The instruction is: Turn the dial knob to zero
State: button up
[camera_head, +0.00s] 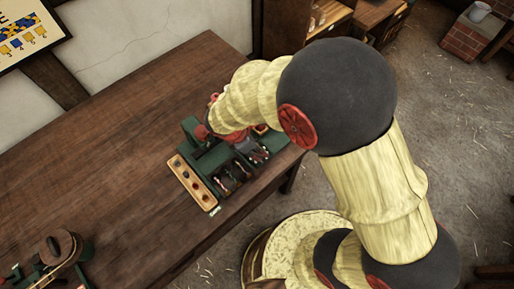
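A green device (192,128) stands near the right end of the dark wooden table. It has a light wooden strip (192,183) with several small dark and red knobs along its front left side, and dark slots with small metal pieces beside it. My arm reaches over the device from the right. My gripper (243,150) is low over or beside its back right part, mostly covered by my arm. Its fingers are too small and hidden to tell whether they are open or touching anything. I cannot make out a dial or its zero mark.
The wooden table (110,150) has a wide clear area left of the device. Another green device with a round brown top (60,246) sits at the lower left. Shelves (345,20) stand behind the table, and a brick block (468,38) stands at the far right.

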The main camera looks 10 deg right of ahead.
grip_shut()
